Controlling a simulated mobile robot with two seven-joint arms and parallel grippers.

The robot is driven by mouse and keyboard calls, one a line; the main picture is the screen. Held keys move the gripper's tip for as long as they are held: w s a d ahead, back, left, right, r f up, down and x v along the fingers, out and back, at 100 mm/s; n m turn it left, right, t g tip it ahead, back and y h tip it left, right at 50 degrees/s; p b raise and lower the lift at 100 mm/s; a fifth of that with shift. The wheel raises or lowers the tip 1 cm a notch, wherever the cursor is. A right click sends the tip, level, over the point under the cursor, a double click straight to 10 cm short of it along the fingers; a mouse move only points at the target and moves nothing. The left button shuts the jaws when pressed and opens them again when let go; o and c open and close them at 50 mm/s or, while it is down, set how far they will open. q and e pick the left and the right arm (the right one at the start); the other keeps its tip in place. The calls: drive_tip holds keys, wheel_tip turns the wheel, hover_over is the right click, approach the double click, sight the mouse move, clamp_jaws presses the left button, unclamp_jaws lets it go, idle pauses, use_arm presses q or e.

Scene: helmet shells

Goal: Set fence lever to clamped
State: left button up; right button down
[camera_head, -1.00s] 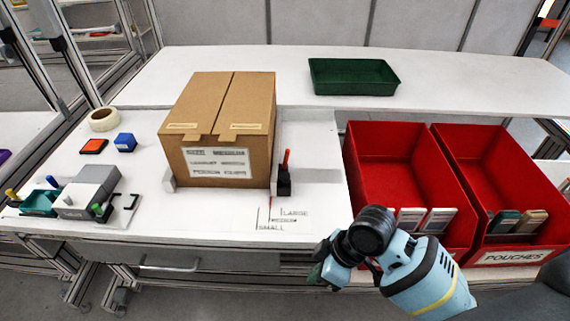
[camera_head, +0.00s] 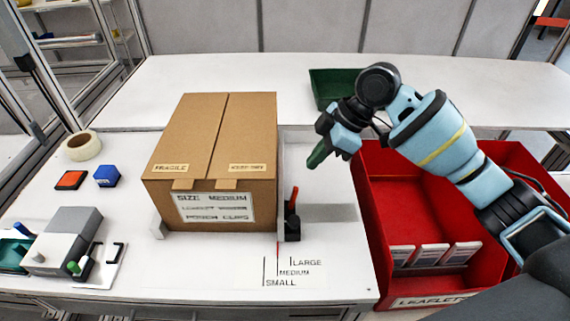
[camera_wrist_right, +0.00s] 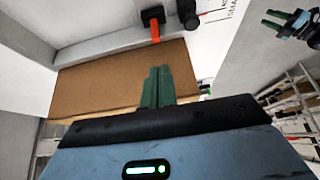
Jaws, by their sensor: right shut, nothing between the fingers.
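The fence lever (camera_head: 292,198) is a red handle on a black block (camera_head: 292,230), right of the cardboard box (camera_head: 215,150). It stands nearly upright in the head view. In the right wrist view the lever (camera_wrist_right: 155,32) shows orange-red above the box's brown face. My right gripper (camera_head: 318,155) is up and to the right of the lever, clear of it. Its green fingers (camera_wrist_right: 158,85) are together and empty.
A size scale (camera_head: 290,272) is printed in front of the lever. A red leaflet bin (camera_head: 380,245) stands to the right, under my right arm. A green tray (camera_head: 330,85) is behind. Tape (camera_head: 82,146) and a grey device (camera_head: 65,240) lie left.

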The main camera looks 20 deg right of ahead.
sight(295, 187)
drive_tip(key=x, duration=0.8)
drive_tip(key=shift+w+a, duration=0.15)
drive_tip(key=shift+w, duration=0.1)
drive_tip(key=shift+w+a+f, duration=0.1)
drive_tip(key=shift+a+f, duration=0.15)
drive_tip(key=shift+f, duration=0.25)
use_arm(q)
drive_tip(key=shift+s+f, duration=0.6)
drive_tip(key=shift+s, duration=0.05)
drive_tip(key=shift+s+f, duration=0.1)
